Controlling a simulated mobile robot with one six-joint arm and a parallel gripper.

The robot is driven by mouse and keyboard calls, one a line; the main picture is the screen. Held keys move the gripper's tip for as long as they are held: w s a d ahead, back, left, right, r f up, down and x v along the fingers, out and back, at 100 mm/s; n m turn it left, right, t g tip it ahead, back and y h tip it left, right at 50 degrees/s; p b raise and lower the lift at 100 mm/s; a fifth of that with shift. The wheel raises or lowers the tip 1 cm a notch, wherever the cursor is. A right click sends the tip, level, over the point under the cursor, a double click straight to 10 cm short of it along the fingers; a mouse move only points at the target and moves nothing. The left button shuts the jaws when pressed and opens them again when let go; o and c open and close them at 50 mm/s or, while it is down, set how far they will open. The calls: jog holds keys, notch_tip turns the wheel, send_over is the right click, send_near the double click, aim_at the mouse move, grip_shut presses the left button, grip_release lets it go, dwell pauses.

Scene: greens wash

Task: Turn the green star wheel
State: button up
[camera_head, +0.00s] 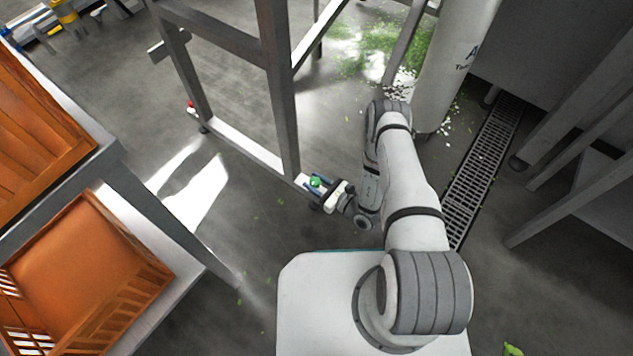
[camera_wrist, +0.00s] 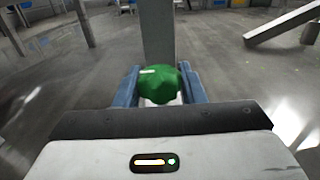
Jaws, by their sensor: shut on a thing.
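The green star wheel (camera_wrist: 153,84) sits between the two blue fingers of my gripper (camera_wrist: 158,90) in the wrist view, with a grey upright post directly behind it. My gripper is shut on the wheel, one finger on each side. In the head view the green wheel (camera_head: 316,182) is small, at the foot of a grey frame leg, and my gripper (camera_head: 314,184) reaches it from the right.
The grey metal frame (camera_head: 278,100) rises beside the wheel, with a low crossbar (camera_head: 240,148) running to the left. A red knob (camera_head: 191,104) is at its far leg. Orange crates (camera_head: 90,270) stand on a table at left. A floor drain grate (camera_head: 480,165) lies at right.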

aim_at(319, 187)
jog(key=shift+s+a, duration=0.2)
jog(key=o, duration=1)
jog(key=shift+w+d, duration=0.1)
jog(key=shift+d, duration=0.15)
jog(key=shift+p+v, duration=1.15)
jog(key=shift+v, duration=2.65)
